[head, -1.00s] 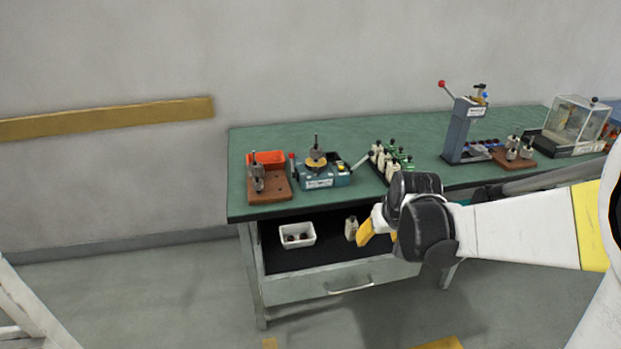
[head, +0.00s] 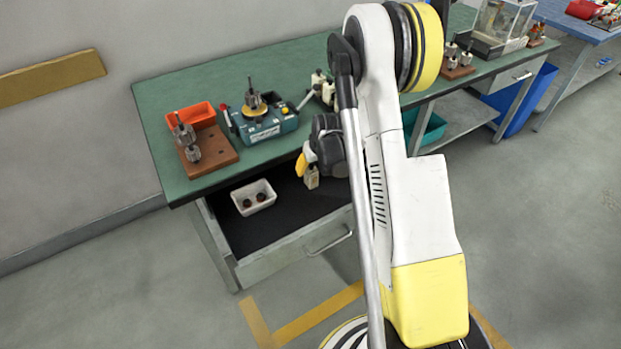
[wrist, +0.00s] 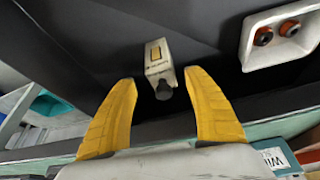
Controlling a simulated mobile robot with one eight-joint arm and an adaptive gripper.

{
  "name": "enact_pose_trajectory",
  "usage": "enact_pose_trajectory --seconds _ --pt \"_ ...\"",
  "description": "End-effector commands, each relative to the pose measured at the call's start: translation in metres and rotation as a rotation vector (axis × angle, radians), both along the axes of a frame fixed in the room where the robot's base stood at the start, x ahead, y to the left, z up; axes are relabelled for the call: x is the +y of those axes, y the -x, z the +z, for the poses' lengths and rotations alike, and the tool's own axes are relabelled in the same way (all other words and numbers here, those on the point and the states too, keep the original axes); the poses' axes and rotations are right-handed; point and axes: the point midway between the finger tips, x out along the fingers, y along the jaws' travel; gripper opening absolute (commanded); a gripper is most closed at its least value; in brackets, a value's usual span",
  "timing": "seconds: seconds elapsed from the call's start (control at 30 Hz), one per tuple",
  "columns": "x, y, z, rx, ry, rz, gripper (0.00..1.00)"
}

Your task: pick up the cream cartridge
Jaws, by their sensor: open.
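The cream cartridge (head: 311,178) stands in the open drawer (head: 290,221) under the green bench. In the wrist view the cream cartridge (wrist: 158,57) has a yellow-framed label and a dark knob at its near end. My gripper (head: 301,164) is over the drawer, just beside the cartridge in the head view. In the wrist view my gripper (wrist: 160,78) has its two yellow fingers spread, with the cartridge's knob end showing between the tips. The fingers do not visibly touch it. How deep they reach around it I cannot tell.
A white tray (head: 254,197) with reddish-brown parts sits in the drawer, left of the cartridge. The green benchtop (head: 170,97) overhangs the drawer. On it are a brown wooden block (head: 219,158), an orange bin (head: 190,116) and a teal winding device (head: 264,124).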

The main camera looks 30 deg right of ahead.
Motion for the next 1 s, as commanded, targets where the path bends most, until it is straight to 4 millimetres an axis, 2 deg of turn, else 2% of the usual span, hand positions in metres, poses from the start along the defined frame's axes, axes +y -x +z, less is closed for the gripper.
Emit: enact_pose_trajectory --seconds 0.33,0.6,0.67,0.8,1.0 --pt "0.002 -0.017 -0.045 0.0 0.0 -0.001 0.61" --pt "0.002 -0.019 -0.047 0.0 0.0 -0.001 0.61" --pt "0.002 -0.019 -0.047 0.0 0.0 -0.001 0.44" --pt "0.002 -0.019 -0.047 0.0 0.0 -0.001 0.01" --pt "0.002 -0.019 -0.047 0.0 0.0 0.0 0.0"
